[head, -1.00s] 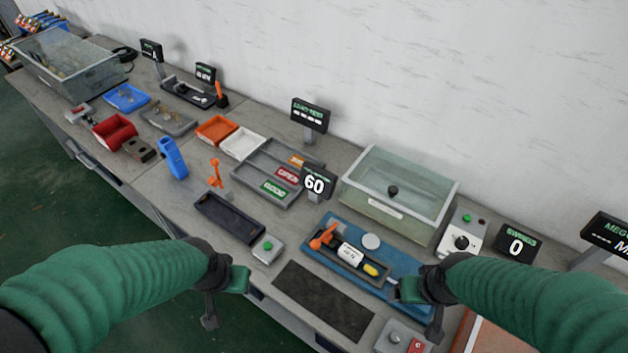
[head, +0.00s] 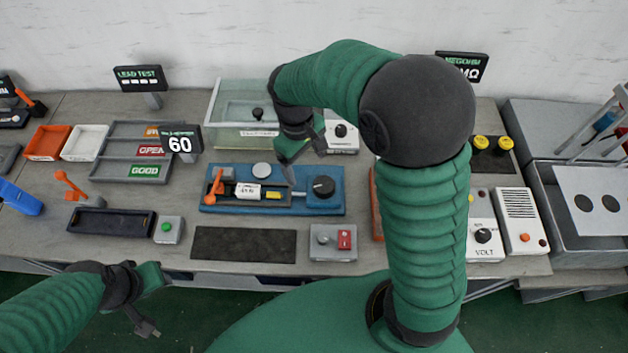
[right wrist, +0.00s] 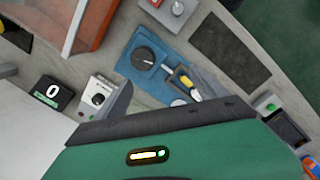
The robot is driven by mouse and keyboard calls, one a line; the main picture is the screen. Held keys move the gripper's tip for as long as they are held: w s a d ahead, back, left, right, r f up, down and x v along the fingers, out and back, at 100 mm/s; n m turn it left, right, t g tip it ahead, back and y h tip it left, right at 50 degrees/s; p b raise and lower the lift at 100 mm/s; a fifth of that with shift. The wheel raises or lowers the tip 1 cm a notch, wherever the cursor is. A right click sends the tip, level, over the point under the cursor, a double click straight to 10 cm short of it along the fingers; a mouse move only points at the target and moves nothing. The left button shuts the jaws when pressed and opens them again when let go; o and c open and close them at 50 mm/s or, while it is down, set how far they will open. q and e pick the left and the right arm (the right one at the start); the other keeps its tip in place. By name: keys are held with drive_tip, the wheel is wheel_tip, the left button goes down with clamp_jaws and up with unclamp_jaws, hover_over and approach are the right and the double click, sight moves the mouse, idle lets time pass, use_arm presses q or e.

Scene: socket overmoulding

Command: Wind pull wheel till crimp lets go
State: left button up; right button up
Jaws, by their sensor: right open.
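The pull wheel, a black knob (head: 323,187), sits at the right end of the blue pull fixture (head: 222,208). It also shows in the right wrist view (right wrist: 145,57). An orange lever (head: 216,185) stands at the fixture's left end. A white label (head: 248,190), a yellow piece (head: 273,195) and a thin rod lie between lever and wheel. I cannot make out the crimp itself. My right gripper (head: 302,152) is open above the back of the fixture, left of the wheel and apart from it. My left gripper (head: 150,303) is open and empty in front of the table edge.
A grey box with a red switch (head: 344,239) and a dark mat (head: 243,245) lie in front. My right arm hides table to the right.

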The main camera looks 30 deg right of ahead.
drive_tip(key=w+d+f+n+g+h+b, duration=0.1)
drive_tip(key=w+d+n+g+h+b, duration=0.15)
drive_tip(key=w, duration=0.45)
approach(323, 184)
drive_tip(key=shift+n+g+y, duration=0.35)
drive_tip(key=shift+g, duration=0.1)
drive_tip(key=x, duration=0.6)
drive_tip(key=w+x, duration=0.1)
drive_tip(key=x, duration=0.2)
drive_tip(key=shift+s+d+f, duration=0.15)
drive_tip(key=shift+d+f, duration=0.1)
drive_tip(key=shift+d, duration=0.1)
use_arm(q)
drive_tip(key=x, duration=0.3)
drive_tip(key=shift+s+f, duration=0.15)
drive_tip(key=shift+f, duration=0.2)
use_arm(e)
drive_tip(key=shift+c, duration=0.2)
drive_tip(key=c, duration=1.3)
use_arm(q)
drive_tip(key=shift+r+p, duration=0.1)
drive_tip(key=shift+p, duration=0.2)
use_arm(e)
drive_tip(key=shift+r, duration=0.1)
use_arm(q)
drive_tip(key=shift+r, duration=0.1)
